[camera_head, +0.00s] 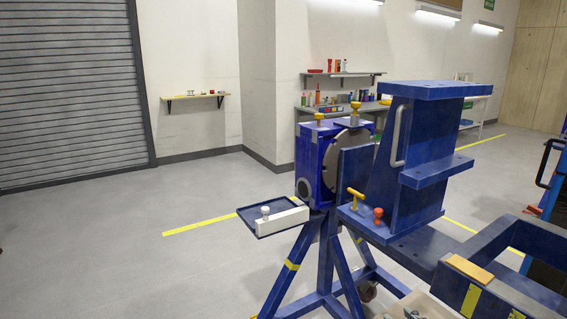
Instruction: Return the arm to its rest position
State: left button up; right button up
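Neither of my grippers nor my arms can be made out in the head view. The blue rotary jig (425,150) fills the right half of the view, with a grey handle (397,135) on its upright frame. A round grey disc (345,155) sits between that frame and a blue housing (312,160). A yellow T-handle (355,198) and a red knob (378,215) stand on the jig's lower plate.
A small dark tray (250,230) with a white block (284,220) juts out left of the jig. Blue legs (327,265) splay below it. The grey floor (120,270) at left is clear. A workbench (310,115) and wall shelf (195,97) stand behind.

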jog(key=s+a+f+g, duration=0.25)
jog(key=s+f, duration=0.35)
jog(key=s, duration=0.3)
jog(key=s+a+f+m+g, duration=0.1)
jog(key=s+f+g, duration=0.35)
jog(key=s, duration=0.45)
jog(key=s+a+f+g, duration=0.1)
jog(key=s+f+g, duration=0.2)
jog(key=s+f, duration=0.45)
notch_tip(320, 180, down, 23)
jog(key=s+p, duration=0.2)
jog(key=s, duration=0.1)
jog(key=s+d+f+g, duration=0.2)
jog(key=s+d+f, duration=0.1)
jog(key=s+f, duration=1.2)
jog(key=shift+s+p, duration=0.45)
jog(key=shift+s, duration=0.25)
